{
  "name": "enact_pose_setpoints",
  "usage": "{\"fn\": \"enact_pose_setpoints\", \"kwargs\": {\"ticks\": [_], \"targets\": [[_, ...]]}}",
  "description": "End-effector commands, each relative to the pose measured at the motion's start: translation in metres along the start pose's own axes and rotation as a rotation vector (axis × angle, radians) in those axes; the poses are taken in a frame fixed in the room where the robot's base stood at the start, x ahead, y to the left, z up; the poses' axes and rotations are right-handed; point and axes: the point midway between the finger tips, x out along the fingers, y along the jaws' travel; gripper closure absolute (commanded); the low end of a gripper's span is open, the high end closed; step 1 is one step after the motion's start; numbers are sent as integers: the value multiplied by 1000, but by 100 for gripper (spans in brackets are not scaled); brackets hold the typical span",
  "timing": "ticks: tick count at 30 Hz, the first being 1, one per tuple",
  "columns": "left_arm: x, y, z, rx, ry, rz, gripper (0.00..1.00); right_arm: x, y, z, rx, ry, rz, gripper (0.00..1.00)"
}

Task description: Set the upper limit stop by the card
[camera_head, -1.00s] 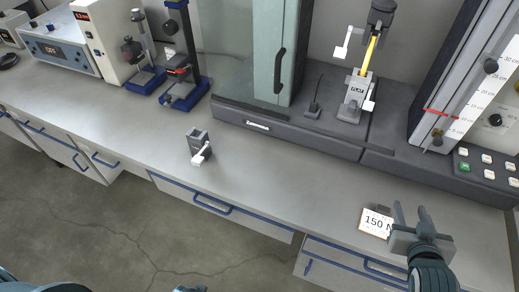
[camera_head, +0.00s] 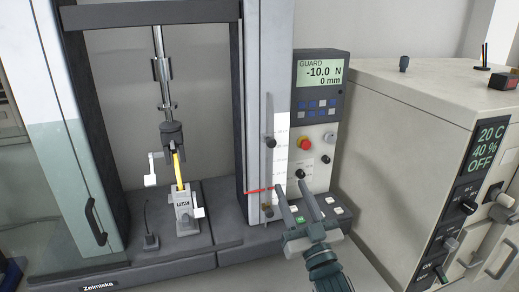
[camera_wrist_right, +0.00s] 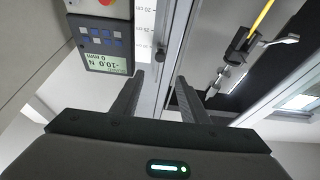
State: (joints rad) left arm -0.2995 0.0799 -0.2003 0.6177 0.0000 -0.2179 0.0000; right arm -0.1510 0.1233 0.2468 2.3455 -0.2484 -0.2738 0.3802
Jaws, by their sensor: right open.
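The upper limit stop, a dark knob (camera_head: 270,142), sits on the slim rail beside the white scale (camera_head: 281,150) of the test frame. A lower brownish knob (camera_head: 267,211) sits beneath it, near a red pointer (camera_head: 262,190). My right gripper (camera_head: 289,186) is open and empty, in front of the scale's lower part and below the upper knob. In the right wrist view its fingers (camera_wrist_right: 160,78) stand apart, with a dark knob (camera_wrist_right: 160,55) beyond the gap. The card is out of view. My left gripper is not in view.
A control panel (camera_head: 320,85) reads GUARD, -10.0 N, 0 mm. It has a red button (camera_head: 304,144). A yellow cable sample (camera_head: 178,168) is clamped in the frame. A glass guard door (camera_head: 60,170) stands at left; a grey cabinet (camera_head: 400,130) stands at right.

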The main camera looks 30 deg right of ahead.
Motion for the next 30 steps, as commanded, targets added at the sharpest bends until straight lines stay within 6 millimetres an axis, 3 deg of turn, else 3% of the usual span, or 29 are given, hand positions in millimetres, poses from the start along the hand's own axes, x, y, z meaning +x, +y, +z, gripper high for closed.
{"fn": "enact_pose_setpoints", "kwargs": {"ticks": [14,20,30], "targets": [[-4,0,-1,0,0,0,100,7,0,0,0,-3,0,60],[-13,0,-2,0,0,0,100,29,0,-2,0,-3,0,60],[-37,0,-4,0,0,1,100,88,0,-3,-1,-2,1,60]]}}
